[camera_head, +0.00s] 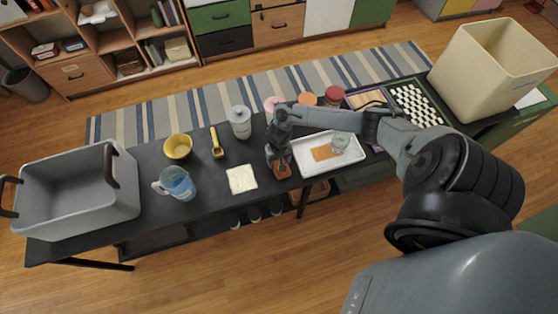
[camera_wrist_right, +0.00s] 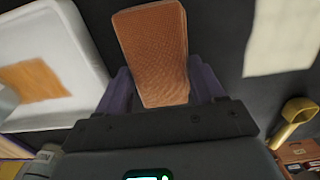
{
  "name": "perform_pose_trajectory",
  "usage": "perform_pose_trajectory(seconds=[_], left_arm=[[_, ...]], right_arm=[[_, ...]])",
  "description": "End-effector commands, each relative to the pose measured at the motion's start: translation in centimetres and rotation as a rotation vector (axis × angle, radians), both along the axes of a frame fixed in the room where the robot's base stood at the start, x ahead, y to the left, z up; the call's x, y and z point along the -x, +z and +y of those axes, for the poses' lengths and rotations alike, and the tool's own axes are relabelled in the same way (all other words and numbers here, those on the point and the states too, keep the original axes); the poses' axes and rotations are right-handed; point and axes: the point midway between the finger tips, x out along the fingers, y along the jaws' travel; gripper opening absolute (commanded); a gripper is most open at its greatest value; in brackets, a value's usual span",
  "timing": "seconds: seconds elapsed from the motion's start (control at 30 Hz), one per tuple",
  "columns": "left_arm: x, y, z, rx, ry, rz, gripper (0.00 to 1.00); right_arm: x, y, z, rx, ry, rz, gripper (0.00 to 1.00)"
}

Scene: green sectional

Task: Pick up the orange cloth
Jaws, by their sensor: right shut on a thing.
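The orange cloth (camera_head: 281,171) is a small, flat, textured brownish-orange rectangle near the front edge of the dark table. My right gripper (camera_head: 279,157) is over it and shut on it. In the right wrist view the cloth (camera_wrist_right: 152,50) sits between the two fingers (camera_wrist_right: 160,88) and sticks out beyond them. I cannot tell whether it touches the table. My left gripper is not in view.
A white tray (camera_head: 308,171) holds a flat orange piece (camera_head: 322,153) and a clear glass (camera_head: 340,142). A cream cloth (camera_head: 242,179) lies to the left. A bottle (camera_head: 240,122), yellow scoop (camera_head: 216,143), yellow bowl (camera_head: 177,146), blue jug (camera_head: 176,183) and grey bin (camera_head: 80,195) stand further left.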

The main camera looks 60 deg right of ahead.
Motion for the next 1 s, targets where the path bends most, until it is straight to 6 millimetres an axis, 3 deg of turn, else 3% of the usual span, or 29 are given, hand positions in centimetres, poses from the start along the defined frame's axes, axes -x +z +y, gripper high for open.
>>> perform_pose_trajectory(seconds=[0.2,0.6,1.0], left_arm=[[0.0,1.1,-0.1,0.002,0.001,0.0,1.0],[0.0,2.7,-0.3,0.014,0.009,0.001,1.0],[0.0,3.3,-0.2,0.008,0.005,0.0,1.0]], right_arm=[[-0.1,3.6,0.0,0.0,0.002,-0.003,0.39],[7.8,7.8,-1.6,0.003,0.004,0.004,0.39],[11.1,9.8,-2.1,0.0,0.0,0.001,0.39]])
